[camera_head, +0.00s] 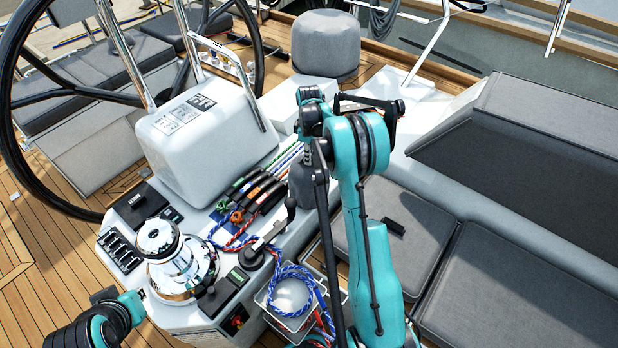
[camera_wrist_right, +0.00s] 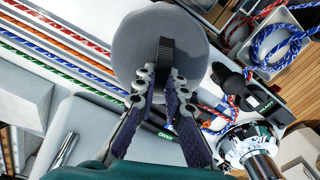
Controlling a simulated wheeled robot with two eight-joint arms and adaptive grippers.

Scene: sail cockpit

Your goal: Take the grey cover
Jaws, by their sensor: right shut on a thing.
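The grey cover (camera_head: 300,190) is a rounded fabric cap with a black strap on top. In the head view it sits on the white console beside the colored lines, partly hidden behind my right arm. In the right wrist view the cover (camera_wrist_right: 190,32) fills the top middle, its strap (camera_wrist_right: 166,52) standing between the fingertips. My right gripper (camera_wrist_right: 165,75) is shut on that strap. In the head view this gripper (camera_head: 306,155) is over the cover, mostly hidden by its own arm. Part of my left arm is at the lower left; its fingers are not clear.
A larger grey cover (camera_head: 325,45) stands farther back. A chrome winch (camera_head: 178,262), black clutches (camera_head: 252,190), a winch handle (camera_head: 275,228) and a bin of blue rope (camera_head: 290,295) crowd the console. A steering wheel (camera_head: 20,160) is left; grey cushions (camera_head: 525,290) lie right.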

